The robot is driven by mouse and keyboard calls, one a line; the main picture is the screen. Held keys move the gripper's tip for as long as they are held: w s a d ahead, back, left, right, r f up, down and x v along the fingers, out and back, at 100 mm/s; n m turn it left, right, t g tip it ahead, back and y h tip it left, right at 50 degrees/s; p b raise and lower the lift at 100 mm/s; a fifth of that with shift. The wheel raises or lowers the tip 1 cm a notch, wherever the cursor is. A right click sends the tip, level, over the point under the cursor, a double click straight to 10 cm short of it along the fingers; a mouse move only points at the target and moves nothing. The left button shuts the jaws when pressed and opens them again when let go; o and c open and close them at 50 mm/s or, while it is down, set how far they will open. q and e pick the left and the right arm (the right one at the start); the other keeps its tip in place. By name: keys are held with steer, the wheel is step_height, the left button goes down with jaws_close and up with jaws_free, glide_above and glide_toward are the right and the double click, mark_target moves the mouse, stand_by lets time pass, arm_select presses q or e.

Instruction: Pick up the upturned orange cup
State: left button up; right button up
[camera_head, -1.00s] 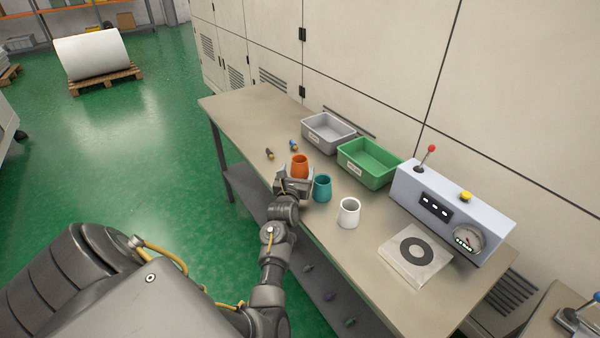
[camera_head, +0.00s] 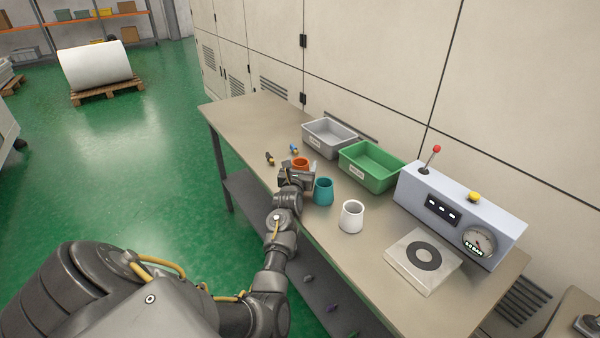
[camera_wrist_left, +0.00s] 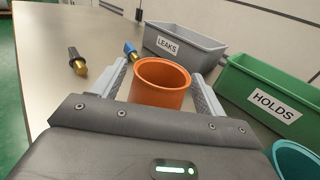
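The orange cup (camera_head: 300,162) stands on the bench with a round open mouth facing up, not upturned. It also shows in the left wrist view (camera_wrist_left: 158,92), between the two fingers of my left gripper (camera_wrist_left: 159,72). In the head view my left gripper (camera_head: 298,176) is at the cup and hides its lower part. The fingers are spread, one on each side of the cup, with a narrow gap at the tips; contact lower down is hard to tell. My right gripper is not in view.
A teal cup (camera_head: 323,190) stands close to the right of my gripper, with a white cup (camera_head: 351,216) beyond. A grey bin (camera_head: 318,141) labelled LEAKS and a green bin (camera_head: 350,168) labelled HOLDS stand behind. Two small fittings lie left of the cup. The bench's far left is clear.

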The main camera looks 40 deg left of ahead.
arm_select(q)
steer(key=c, duration=0.9)
steer(key=shift+o, duration=0.2)
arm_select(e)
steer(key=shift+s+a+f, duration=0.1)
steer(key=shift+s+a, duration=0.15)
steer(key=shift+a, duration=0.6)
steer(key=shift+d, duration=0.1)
